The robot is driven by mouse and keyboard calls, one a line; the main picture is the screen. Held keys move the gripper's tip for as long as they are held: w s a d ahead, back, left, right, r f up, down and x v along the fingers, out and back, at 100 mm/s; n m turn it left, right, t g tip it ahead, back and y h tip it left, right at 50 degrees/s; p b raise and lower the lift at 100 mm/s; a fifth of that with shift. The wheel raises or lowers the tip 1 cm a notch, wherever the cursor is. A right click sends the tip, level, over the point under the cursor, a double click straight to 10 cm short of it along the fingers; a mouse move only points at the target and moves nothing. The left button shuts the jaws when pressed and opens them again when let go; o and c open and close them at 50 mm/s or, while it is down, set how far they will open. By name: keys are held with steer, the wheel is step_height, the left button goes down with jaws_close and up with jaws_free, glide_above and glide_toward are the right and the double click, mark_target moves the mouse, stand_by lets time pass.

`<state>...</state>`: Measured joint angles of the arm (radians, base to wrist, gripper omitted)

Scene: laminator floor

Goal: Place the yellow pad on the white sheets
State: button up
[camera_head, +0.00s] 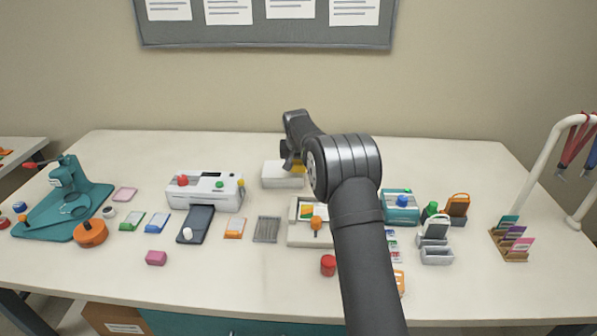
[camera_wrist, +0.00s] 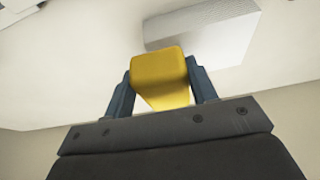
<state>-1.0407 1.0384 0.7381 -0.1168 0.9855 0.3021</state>
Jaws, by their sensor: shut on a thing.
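My gripper (camera_wrist: 160,85) is shut on the yellow pad (camera_wrist: 160,72), which sits between the two dark fingers in the wrist view. In the head view my gripper (camera_head: 291,163) is over the white sheets (camera_head: 280,180), a white stack near the back of the table; a small bit of yellow shows at its fingers. In the wrist view the white sheets (camera_wrist: 215,32) appear just beyond the pad, with a gap of table in view around them. I cannot tell how high the pad is above the stack.
A white laminator (camera_head: 205,189) stands left of the sheets. A cream device (camera_head: 308,235) with coloured pieces is in front, and a teal device (camera_head: 400,208) is to the right. A grey tray (camera_head: 266,229) lies in front. The table's back strip is clear.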

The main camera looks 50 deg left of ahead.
mark_target(298, 171)
steer(key=shift+f, duration=1.6)
steer(key=shift+f, duration=0.2)
steer(key=o, duration=1)
steer(key=shift+c, duration=0.2)
steer(key=shift+r, duration=0.15)
steer(key=shift+r, duration=0.25)
steer(key=v, duration=1.1)
steer(key=shift+s+d+r, duration=0.15)
steer(key=shift+r, duration=0.1)
